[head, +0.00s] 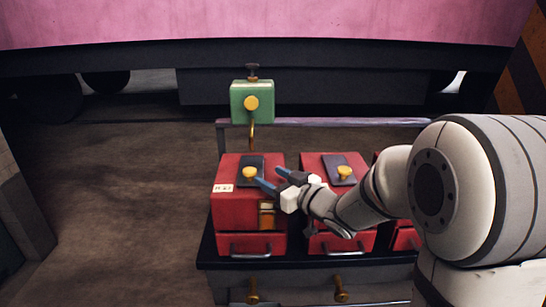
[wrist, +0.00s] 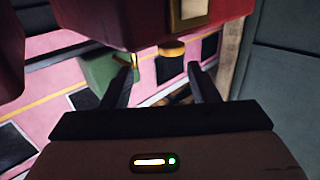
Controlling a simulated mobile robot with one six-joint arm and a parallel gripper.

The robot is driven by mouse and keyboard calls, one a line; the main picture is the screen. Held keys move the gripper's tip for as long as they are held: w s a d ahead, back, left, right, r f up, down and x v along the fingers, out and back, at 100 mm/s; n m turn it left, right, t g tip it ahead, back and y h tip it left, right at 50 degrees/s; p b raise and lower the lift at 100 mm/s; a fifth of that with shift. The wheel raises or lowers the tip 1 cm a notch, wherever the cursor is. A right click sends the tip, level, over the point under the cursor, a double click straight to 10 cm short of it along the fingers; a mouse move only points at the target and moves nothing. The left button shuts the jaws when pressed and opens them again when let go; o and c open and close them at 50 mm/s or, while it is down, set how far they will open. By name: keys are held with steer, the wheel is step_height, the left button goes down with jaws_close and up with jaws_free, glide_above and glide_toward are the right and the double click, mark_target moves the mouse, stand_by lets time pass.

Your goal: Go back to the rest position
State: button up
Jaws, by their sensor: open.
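My arm reaches in from the right and hides part of the boxes.
A second red box (head: 325,165) with a yellow knob stands to the right, with a third partly hidden. They sit on a dark cabinet (head: 275,261). A green box (head: 238,115) stands behind on a brass stem. Open floor (head: 110,190) lies to the left.

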steer(key=s+d+r+m+g+h+p, duration=0.1)
steer(key=s+d+r+m+h+p, duration=0.25)
steer(key=d+h+p, duration=0.35)
steer(key=s+d+r+m+g+h+p, duration=0.1)
steer(key=s+d+r+m+h+p, duration=0.3)
steer(key=d, duration=0.4)
steer(key=s+r+g+p, duration=0.2)
steer(key=s+g+p, duration=0.2)
steer(key=s, duration=0.5)
steer(key=s+d+r+m+g+h+p, duration=0.1)
steer(key=s+r+g+p, duration=0.1)
steer(key=s, duration=0.8)
steer(key=shift+s+r+g+p, duration=0.2)
steer(key=shift+g+p, duration=0.7)
steer(key=shift+p, duration=0.15)
steer(key=shift+m, duration=0.25)
